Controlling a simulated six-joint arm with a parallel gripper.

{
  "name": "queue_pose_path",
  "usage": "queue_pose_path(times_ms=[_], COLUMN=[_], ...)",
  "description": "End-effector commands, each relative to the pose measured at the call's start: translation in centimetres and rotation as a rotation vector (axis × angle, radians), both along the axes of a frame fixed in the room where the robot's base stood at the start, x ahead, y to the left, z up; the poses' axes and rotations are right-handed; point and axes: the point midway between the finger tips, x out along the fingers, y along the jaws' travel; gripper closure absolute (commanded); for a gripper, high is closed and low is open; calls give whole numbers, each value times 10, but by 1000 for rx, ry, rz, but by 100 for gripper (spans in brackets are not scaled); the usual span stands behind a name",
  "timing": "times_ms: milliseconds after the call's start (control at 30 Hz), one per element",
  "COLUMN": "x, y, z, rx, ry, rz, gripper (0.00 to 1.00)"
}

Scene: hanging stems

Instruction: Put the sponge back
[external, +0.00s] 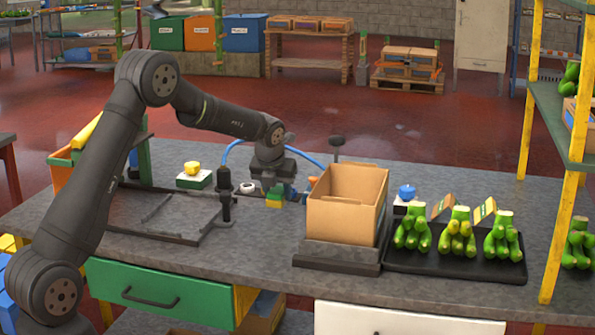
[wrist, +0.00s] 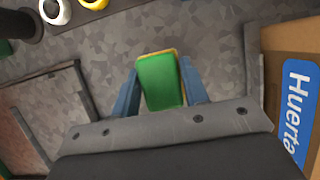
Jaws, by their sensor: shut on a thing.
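The sponge, green on one face with a yellow edge, sits between the blue fingers of my gripper (wrist: 160,88) in the wrist view, where its green face (wrist: 160,80) shows. In the external view the sponge (external: 274,198) shows small below my gripper (external: 277,188), just left of the cardboard box and over the grey worktop. My gripper is shut on it. Whether the sponge touches the worktop is hard to tell.
The open cardboard box (external: 346,203) stands on a dark base close to the right. A dark frame tray (external: 165,214) and a black upright post (external: 225,195) are to the left. A yellow item (external: 192,168) rests on a green-and-white block. Green bunches (external: 460,235) lie on a black tray.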

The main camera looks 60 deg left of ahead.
Motion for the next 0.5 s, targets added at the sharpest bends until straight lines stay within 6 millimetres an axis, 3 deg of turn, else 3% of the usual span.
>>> queue_pose_path(times_ms=[267, 500], x=[0, 0], y=[0, 0], z=[-35, -36], rx=[0, 1], ry=[3, 1], rz=[-1, -1], gripper=[80, 80])
